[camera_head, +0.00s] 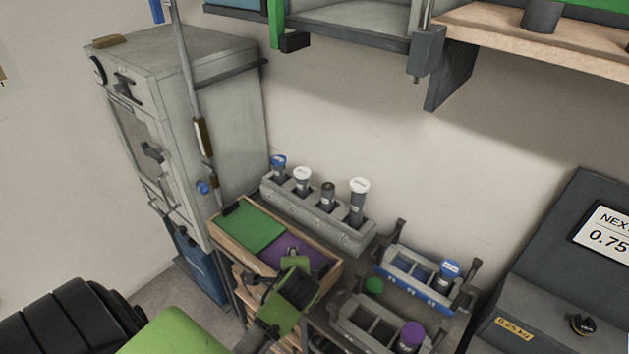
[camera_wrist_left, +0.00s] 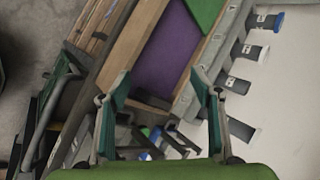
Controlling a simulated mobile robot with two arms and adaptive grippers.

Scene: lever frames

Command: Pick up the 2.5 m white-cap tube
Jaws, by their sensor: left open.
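Two white-cap tubes stand upright in the grey rack against the wall in the head view: one with a white cap (camera_head: 302,174) second from left, and a taller one with a white cap (camera_head: 359,186) at the right end. Their labels are too small to read. In the left wrist view, dark tube bodies (camera_wrist_left: 249,51) stick out from the rack at the right, their white caps hard to tell from the wall. My left gripper (camera_head: 291,277) is open and empty, over the wooden tray in front of the rack; it also shows in the wrist view (camera_wrist_left: 160,92). My right gripper is not in view.
The rack (camera_head: 325,222) also holds a blue-cap tube (camera_head: 278,163) and a dark-cap tube (camera_head: 327,190). The wooden tray (camera_head: 322,285) has green and purple panels. A blue rack (camera_head: 420,287) and a grey rack (camera_head: 362,327) stand at right. A shelf (camera_head: 350,33) overhangs above.

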